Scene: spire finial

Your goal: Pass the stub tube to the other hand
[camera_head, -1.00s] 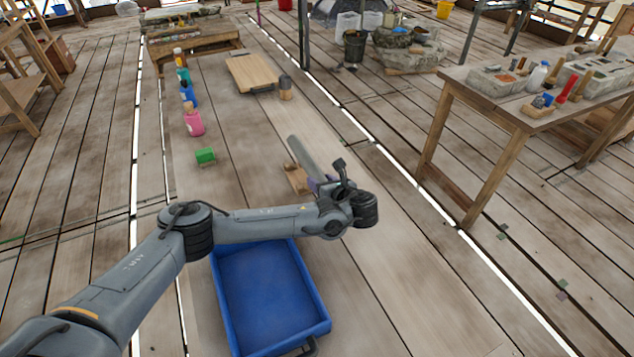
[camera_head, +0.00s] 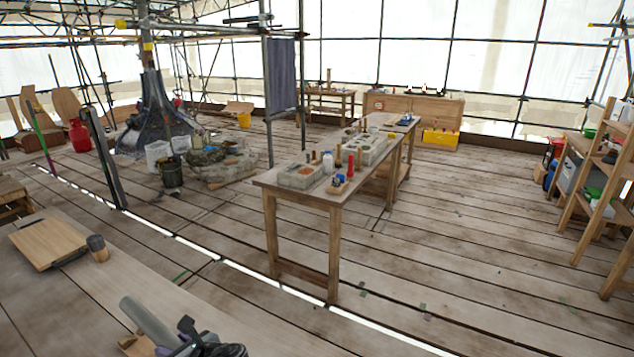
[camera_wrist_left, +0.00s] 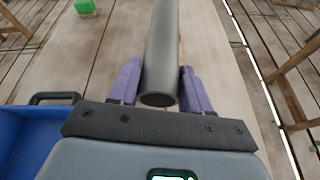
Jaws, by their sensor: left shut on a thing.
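The stub tube is a grey cylinder (camera_head: 147,322). It shows at the bottom left of the head view and large in the left wrist view (camera_wrist_left: 161,55). My left gripper (camera_wrist_left: 160,88) has its purple fingers on both sides of the tube, shut on it. The tube's near open end faces the wrist camera. In the head view, only the top of my left gripper (camera_head: 185,345) shows at the bottom edge. My right gripper is not in view.
A wooden board (camera_head: 48,243) and a small dark-topped jar (camera_head: 98,248) stand on the near table. The left wrist view shows a blue tray (camera_wrist_left: 28,135) and a green block (camera_wrist_left: 85,7). A wooden workbench (camera_head: 300,205) with stone blocks stands beyond a strip of open floor.

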